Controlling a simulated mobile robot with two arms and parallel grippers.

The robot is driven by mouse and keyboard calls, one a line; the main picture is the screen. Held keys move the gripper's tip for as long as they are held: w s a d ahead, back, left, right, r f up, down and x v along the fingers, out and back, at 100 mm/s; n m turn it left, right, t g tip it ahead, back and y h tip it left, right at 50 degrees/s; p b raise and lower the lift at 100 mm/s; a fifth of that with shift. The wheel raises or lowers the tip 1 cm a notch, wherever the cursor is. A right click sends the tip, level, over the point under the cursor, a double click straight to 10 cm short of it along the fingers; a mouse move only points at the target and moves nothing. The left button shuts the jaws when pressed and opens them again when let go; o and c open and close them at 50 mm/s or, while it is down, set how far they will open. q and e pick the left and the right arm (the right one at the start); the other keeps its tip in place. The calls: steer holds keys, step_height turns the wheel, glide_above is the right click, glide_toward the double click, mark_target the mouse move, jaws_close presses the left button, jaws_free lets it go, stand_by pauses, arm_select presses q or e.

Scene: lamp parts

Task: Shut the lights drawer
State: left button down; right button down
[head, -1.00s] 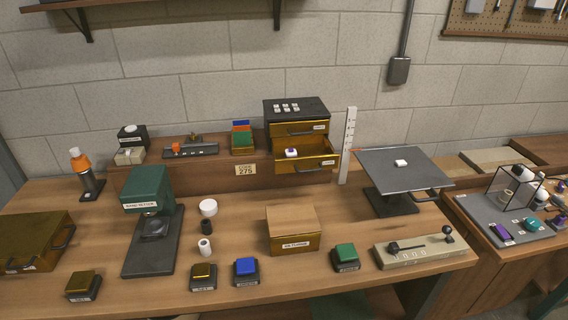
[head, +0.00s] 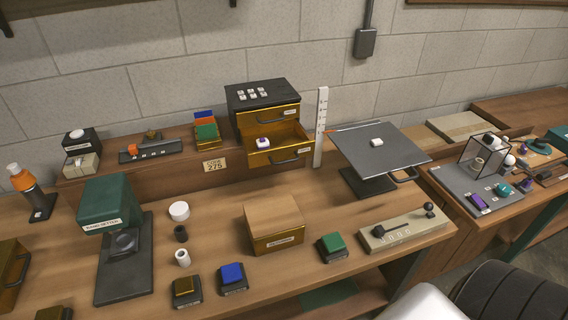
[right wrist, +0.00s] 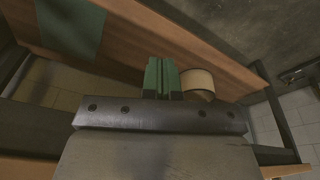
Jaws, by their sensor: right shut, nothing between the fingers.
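The black drawer cabinet (head: 262,95) stands at the back of the bench in the head view. Its lower brass drawer (head: 280,158) is pulled out, and a small white item with purple (head: 263,143) lies in it. The upper drawer (head: 270,118) looks shut. Both fronts have a dark handle and a small label that I cannot read, so I cannot tell which is the lights drawer. My right gripper (right wrist: 162,78) shows in the right wrist view with its green fingers together and empty, away from the cabinet. My left gripper is not in view.
A white ruler post (head: 321,127) stands just right of the open drawer, beside a raised grey plate (head: 378,146). A brass box (head: 275,224) sits in front. In the right wrist view, a beige round thing (right wrist: 198,82) is behind the fingers, near a wooden edge.

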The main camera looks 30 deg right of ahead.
steer(key=w+r+n+t+h+p, duration=0.15)
steer(key=w+r+n, duration=0.3)
steer(key=r, duration=0.85)
steer(key=w+r+n+t, duration=0.3)
steer(key=w+r+n, duration=0.15)
steer(key=r, duration=0.75)
steer(key=w+d+r+n+t+h, duration=0.1)
steer(key=w+d+r+n+t, duration=0.2)
steer(key=w+d+r+n, duration=0.55)
steer(key=w+d+r+n+t+h, duration=0.1)
steer(key=w+d+n+t, duration=0.35)
steer(key=n, duration=0.95)
steer(key=shift+m+g, duration=0.35)
steer(key=shift+g, duration=0.25)
steer(key=x, duration=0.4)
steer(key=p+x, duration=0.1)
steer(key=x, duration=0.2)
steer(key=r+p+x, duration=0.1)
steer(key=x, duration=0.3)
steer(key=shift+w+d+f, duration=0.15)
steer(key=shift+w+f, duration=0.05)
steer(key=shift+w, duration=0.25)
steer(key=w, duration=0.2)
steer(key=w+d+p, duration=0.1)
steer(key=shift+w+r, duration=0.25)
steer(key=shift+r, duration=0.05)
